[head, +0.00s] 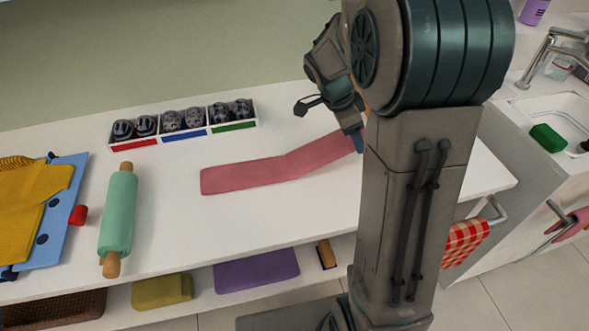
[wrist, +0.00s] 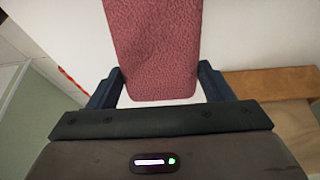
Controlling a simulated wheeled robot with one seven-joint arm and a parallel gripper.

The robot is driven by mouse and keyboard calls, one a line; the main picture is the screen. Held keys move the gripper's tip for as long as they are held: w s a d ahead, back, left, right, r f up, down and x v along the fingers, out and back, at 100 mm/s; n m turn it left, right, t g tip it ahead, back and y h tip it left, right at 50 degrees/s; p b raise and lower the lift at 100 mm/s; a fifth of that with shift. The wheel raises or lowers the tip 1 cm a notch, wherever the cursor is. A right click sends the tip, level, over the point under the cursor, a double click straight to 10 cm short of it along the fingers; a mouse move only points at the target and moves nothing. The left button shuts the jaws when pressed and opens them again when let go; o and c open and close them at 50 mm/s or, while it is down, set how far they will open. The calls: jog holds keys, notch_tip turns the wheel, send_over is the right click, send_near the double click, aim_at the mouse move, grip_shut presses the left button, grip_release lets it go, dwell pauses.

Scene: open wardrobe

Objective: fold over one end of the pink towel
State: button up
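The pink towel (head: 243,174) is a long strip on the white counter in the head view. Its left part lies flat; past a bend near the middle, its right part slopes up toward my gripper (head: 354,141). In the wrist view the towel's end (wrist: 158,60) lies between the two dark fingers of my gripper (wrist: 160,78), one at each long edge. The fingers are spread about the towel's width and appear closed on its sides. In the head view my arm hides part of the gripper and the counter behind it.
On the counter (head: 170,235) stand a divided tray (head: 178,139) of dark rolled items, a green rolling pin (head: 118,215) and a blue board (head: 66,205) with yellow cloth. A sink (head: 560,110) is at right.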

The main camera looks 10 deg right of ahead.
jog(key=shift+r, duration=0.3)
jog(key=shift+a+h, duration=0.1)
jog(key=shift+h, duration=0.2)
jog(key=shift+a+r+b, duration=0.2)
jog(key=shift+a+b, duration=0.05)
jog(key=shift+b, duration=0.2)
jog(key=shift+a+r+h+b, duration=0.55)
jog(key=shift+a+r+h, duration=0.05)
jog(key=shift+r+h, duration=0.2)
jog(key=shift+a+r+h, duration=0.2)
jog(key=shift+r+h, duration=0.1)
jog(key=shift+r, duration=0.25)
jog(key=shift+a, duration=0.1)
